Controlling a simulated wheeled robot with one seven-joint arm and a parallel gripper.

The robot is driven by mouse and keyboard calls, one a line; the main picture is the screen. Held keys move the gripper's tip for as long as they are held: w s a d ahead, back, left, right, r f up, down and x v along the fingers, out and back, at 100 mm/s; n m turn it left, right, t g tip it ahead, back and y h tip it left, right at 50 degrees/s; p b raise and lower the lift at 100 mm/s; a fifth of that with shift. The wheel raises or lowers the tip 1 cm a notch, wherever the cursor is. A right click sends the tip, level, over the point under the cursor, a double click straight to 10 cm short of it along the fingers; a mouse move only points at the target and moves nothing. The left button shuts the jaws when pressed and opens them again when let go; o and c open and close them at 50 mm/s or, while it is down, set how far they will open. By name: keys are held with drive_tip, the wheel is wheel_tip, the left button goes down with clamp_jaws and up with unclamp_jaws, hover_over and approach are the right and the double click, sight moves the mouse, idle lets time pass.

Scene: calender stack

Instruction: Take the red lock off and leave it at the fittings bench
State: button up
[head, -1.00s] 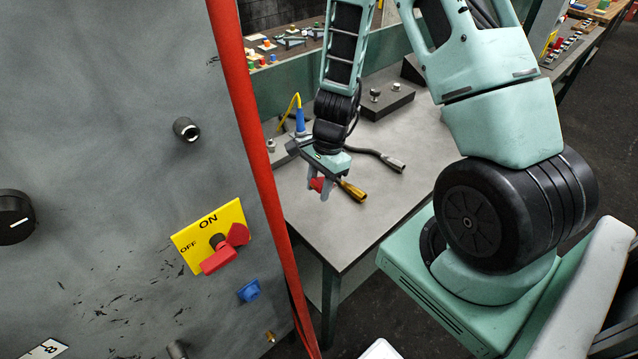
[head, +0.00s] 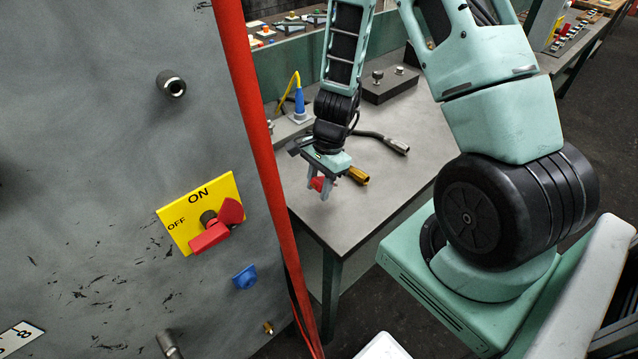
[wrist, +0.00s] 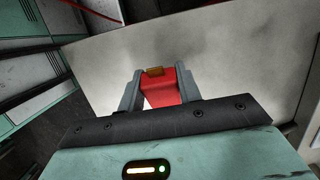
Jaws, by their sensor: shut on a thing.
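My gripper (head: 319,190) is shut on the red lock (head: 318,183), which shows as a small red piece between the fingers in the head view. In the wrist view, the red lock (wrist: 161,92) fills the space between the two grey fingers and has a brass-coloured part at its far end. My gripper hangs over the grey bench top (head: 345,225); the height above it is hard to tell. A yellow ON/OFF plate (head: 180,215) with a red switch handle (head: 212,235) is on the grey panel at left; no lock shows on it.
A gold-tipped plug (head: 357,176), a dark cable with a metal end (head: 396,145), a blue connector (head: 299,103) and a dark block with knobs (head: 388,86) lie on the bench. A red post (head: 262,150) stands between panel and bench. The bench's near part is clear.

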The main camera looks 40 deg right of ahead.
sight(321, 180)
drive_tip(key=shift+d+b+x, duration=0.25)
drive_tip(key=shift+b+x, duration=0.85)
drive_tip(key=shift+x, duration=0.05)
drive_tip(key=shift+f, duration=0.1)
idle(0.3)
drive_tip(key=o, duration=1.5)
drive_tip(key=shift+p+v, duration=3.15)
drive_tip(key=shift+v, duration=0.4)
